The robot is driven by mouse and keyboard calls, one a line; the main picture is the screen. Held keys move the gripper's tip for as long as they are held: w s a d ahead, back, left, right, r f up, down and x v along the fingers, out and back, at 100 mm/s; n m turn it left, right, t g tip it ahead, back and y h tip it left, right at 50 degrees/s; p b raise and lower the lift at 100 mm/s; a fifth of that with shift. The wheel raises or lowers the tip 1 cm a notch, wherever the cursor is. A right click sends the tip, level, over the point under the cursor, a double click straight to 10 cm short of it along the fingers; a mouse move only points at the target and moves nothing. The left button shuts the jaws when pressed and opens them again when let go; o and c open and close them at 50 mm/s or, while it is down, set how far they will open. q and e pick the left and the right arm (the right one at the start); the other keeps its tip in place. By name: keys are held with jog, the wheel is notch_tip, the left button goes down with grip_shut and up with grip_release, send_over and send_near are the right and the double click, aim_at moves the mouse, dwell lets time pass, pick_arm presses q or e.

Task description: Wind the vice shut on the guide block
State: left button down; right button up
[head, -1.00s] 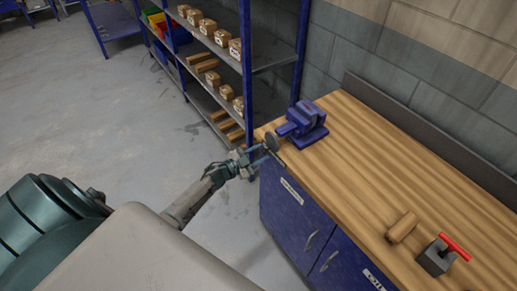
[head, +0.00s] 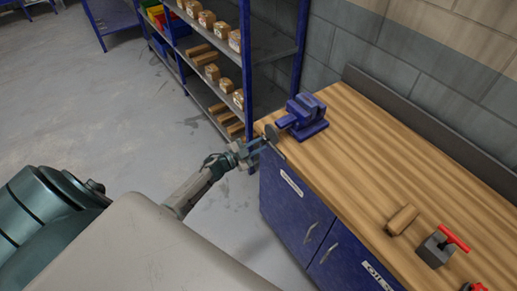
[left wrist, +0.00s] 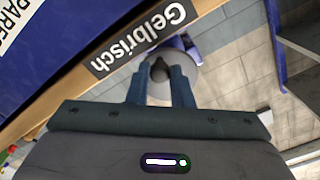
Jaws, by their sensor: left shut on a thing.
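The blue vice (head: 304,117) stands on the far left corner of the wooden bench top. A grey handwheel (head: 271,132) is on its near left side, at the bench edge. My left gripper (head: 263,146) reaches the wheel from the left. In the left wrist view its two fingers (left wrist: 161,88) are shut on a dark knob (left wrist: 160,66) in front of the pale round wheel (left wrist: 184,84). I cannot make out a guide block in the vice jaws at this size. My right gripper is not in view.
A wooden block (head: 402,220) and a grey block with a red handle (head: 437,249) lie on the near part of the bench top (head: 370,155). Blue shelving (head: 247,80) with boxes stands beyond the bench. The bench top between is clear.

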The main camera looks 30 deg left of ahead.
pick_arm(q)
jog(key=shift+a+m, duration=0.15)
jog(key=shift+m, duration=0.55)
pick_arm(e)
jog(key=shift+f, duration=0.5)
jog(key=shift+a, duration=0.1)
pick_arm(q)
jog(key=m+b, duration=0.2)
jog(key=m, duration=0.1)
jog(key=shift+w+a+r+b, duration=0.1)
jog(key=shift+w+a+b, duration=0.1)
jog(key=shift+a+b, duration=0.2)
jog(key=shift+r, duration=0.15)
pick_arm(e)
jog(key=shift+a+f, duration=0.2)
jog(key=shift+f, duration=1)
